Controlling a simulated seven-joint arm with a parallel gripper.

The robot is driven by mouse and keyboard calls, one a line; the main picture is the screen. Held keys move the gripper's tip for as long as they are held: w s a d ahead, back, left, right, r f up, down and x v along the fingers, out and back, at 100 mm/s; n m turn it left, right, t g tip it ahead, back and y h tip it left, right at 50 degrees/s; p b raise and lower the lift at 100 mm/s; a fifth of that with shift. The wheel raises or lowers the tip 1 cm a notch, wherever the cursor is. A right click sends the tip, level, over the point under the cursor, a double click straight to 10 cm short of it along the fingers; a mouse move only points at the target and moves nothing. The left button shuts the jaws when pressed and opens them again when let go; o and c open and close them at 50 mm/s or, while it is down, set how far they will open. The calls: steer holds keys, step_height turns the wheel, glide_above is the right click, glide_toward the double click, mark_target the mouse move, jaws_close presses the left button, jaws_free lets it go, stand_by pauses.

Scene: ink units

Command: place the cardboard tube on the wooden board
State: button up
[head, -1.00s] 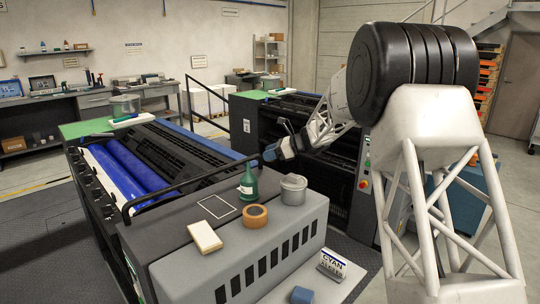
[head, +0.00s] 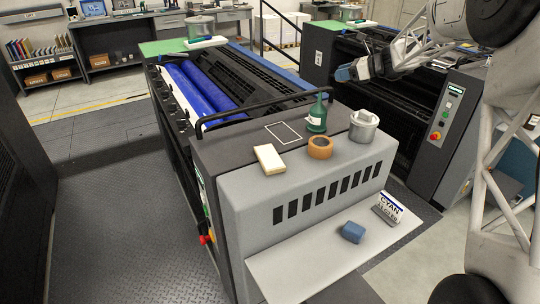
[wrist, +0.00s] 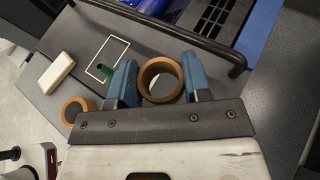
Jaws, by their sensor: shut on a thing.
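The cardboard tube (wrist: 147,78) shows nearly end-on in the wrist view as a brown ring with an open middle. It sits between the two blue fingers of my gripper (wrist: 160,77), which is shut on it. In the head view my gripper (head: 353,71) is up behind the green bottle, and I cannot make out the tube there. A pale, flat block (head: 269,159) lies on the press top; in the wrist view (wrist: 57,72) it shows a tan edge. It may be the wooden board, but I cannot tell.
A black rail (head: 250,103) runs behind. A blue block (head: 352,232) and CYAN sign (head: 388,209) are on the lower shelf.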

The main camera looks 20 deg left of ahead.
steer(key=s+a+n+g, duration=0.1)
steer(key=s+a, duration=0.2)
steer(key=s, duration=1.2)
steer(key=s+a, duration=0.3)
steer(key=s, duration=1.2)
steer(key=s+a+n+g, duration=0.1)
steer(key=s+a, duration=0.2)
steer(key=s, duration=1.1)
step_height(320, 180, down, 9)
steer(key=shift+s+a+r, duration=0.15)
steer(key=shift+s+r, duration=0.05)
steer(key=shift+s, duration=0.25)
steer(key=shift+w, duration=0.15)
glide_above(270, 156)
steer(key=shift+a+f, duration=0.1)
steer(key=shift+f, duration=0.65)
steer(key=shift+f, duration=1.75)
steer(key=shift+f, duration=0.15)
